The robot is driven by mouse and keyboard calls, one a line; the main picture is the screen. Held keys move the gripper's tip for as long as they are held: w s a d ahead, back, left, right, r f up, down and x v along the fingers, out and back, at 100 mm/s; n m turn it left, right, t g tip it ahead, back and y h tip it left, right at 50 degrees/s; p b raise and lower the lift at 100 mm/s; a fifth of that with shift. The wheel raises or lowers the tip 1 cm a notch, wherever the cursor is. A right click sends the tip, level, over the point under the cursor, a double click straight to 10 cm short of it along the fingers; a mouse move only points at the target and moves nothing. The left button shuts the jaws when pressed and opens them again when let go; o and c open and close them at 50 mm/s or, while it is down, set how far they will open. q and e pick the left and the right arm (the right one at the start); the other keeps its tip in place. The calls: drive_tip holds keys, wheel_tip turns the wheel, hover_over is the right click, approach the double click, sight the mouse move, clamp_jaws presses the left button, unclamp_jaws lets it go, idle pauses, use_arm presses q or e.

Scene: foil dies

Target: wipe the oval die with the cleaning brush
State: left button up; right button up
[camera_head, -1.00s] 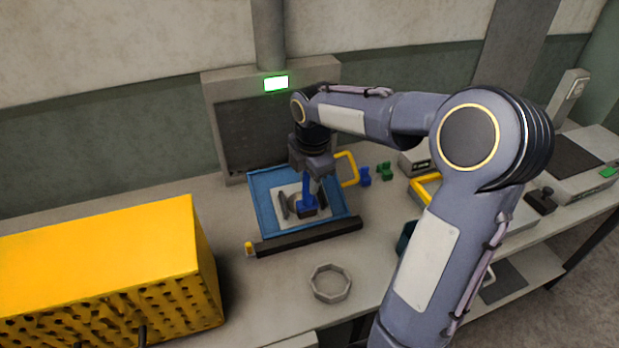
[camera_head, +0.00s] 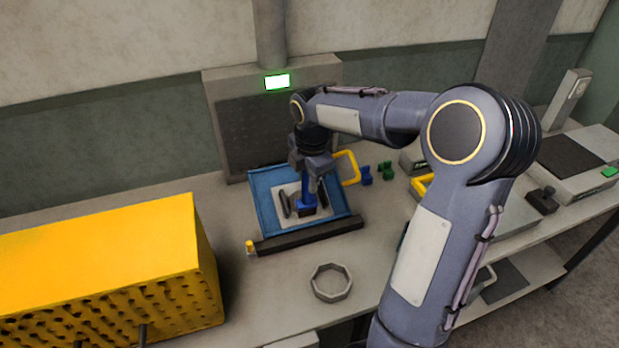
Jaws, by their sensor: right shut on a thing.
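My right gripper (camera_head: 312,168) points down over the blue tray (camera_head: 262,207) and is shut on the cleaning brush (camera_head: 307,200), which has a blue handle and a dark lower end. The brush stands upright over a pale plate (camera_head: 284,192) in the tray, with its lower end at or very close to the plate. Dark shapes show on the plate on either side of the brush. The brush hides the plate's middle, so I cannot make out the oval die or whether the brush touches it. My left gripper is not in view.
A dark bar (camera_head: 310,235) with a yellow end lies along the tray's front edge. A large yellow perforated box (camera_head: 100,265) fills the left. An octagonal ring (camera_head: 331,282) lies in front. Small blue (camera_head: 366,175) and green (camera_head: 386,170) pieces stand right of the tray.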

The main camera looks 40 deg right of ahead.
drive_tip(key=shift+w+d+r+p, duration=0.25)
drive_tip(key=shift+w+r+p, duration=0.25)
drive_tip(key=shift+w+p, duration=0.2)
drive_tip(key=shift+w+d+r+p, duration=0.2)
drive_tip(key=shift+w+r+p, duration=0.3)
drive_tip(key=shift+w+p, duration=0.15)
drive_tip(key=shift+s+a+f+b, duration=0.25)
drive_tip(key=shift+s+f+b, duration=0.15)
drive_tip(key=shift+s+f, duration=0.4)
drive_tip(key=shift+s+a+f+b, duration=0.15)
drive_tip(key=shift+s+b, duration=0.05)
drive_tip(key=shift+s, duration=0.2)
drive_tip(key=shift+s+a+f+b, duration=0.1)
drive_tip(key=shift+s+f+b, duration=0.1)
drive_tip(key=shift+s, duration=0.2)
drive_tip(key=shift+r, duration=0.2)
